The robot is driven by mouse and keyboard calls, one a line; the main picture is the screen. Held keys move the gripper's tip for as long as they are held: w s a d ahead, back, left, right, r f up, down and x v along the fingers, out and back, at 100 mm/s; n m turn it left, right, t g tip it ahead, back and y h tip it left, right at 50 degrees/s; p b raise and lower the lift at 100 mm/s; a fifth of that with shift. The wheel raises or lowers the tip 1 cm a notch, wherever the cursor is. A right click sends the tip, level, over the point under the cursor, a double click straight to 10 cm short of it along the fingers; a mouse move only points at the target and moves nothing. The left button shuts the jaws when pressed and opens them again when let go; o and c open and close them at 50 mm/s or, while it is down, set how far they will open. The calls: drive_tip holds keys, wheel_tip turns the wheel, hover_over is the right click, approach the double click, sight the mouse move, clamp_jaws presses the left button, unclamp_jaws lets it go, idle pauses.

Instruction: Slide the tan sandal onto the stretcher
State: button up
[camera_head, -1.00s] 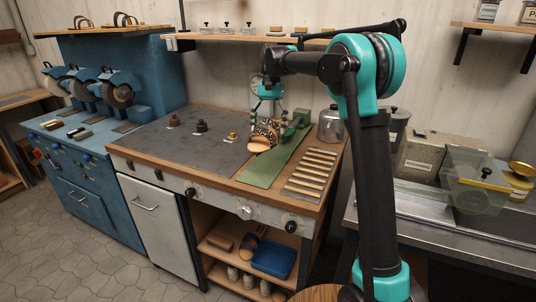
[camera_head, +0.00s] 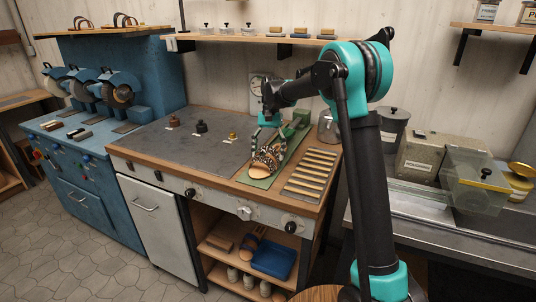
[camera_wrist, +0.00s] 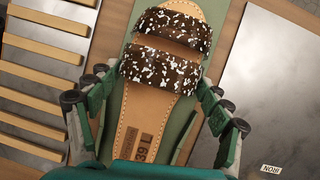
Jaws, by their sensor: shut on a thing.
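The tan sandal (camera_head: 262,166) has a tan sole and dark straps speckled white. My gripper (camera_head: 268,146) is shut on it over the green base plate (camera_head: 252,182) on the workbench. In the wrist view the sandal (camera_wrist: 150,110) lies between the green fingers of my gripper (camera_wrist: 153,98), which flank the sole behind the straps. Its heel end, marked with a number, points toward my wrist. A green block, apparently the stretcher (camera_head: 301,117), stands at the back end of the plate, apart from the sandal and partly behind my gripper. I cannot tell whether the sandal touches the plate.
Wooden slats (camera_head: 311,172) lie right of the plate, with a glass jar (camera_head: 327,127) behind them. A wall shelf (camera_head: 240,37) runs above the bench.

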drive_tip(key=o, duration=1.4)
drive_tip(key=shift+f, duration=0.1)
drive_tip(key=shift+o, duration=0.2)
drive_tip(key=v, duration=1.2)
drive_tip(key=shift+s, duration=0.1)
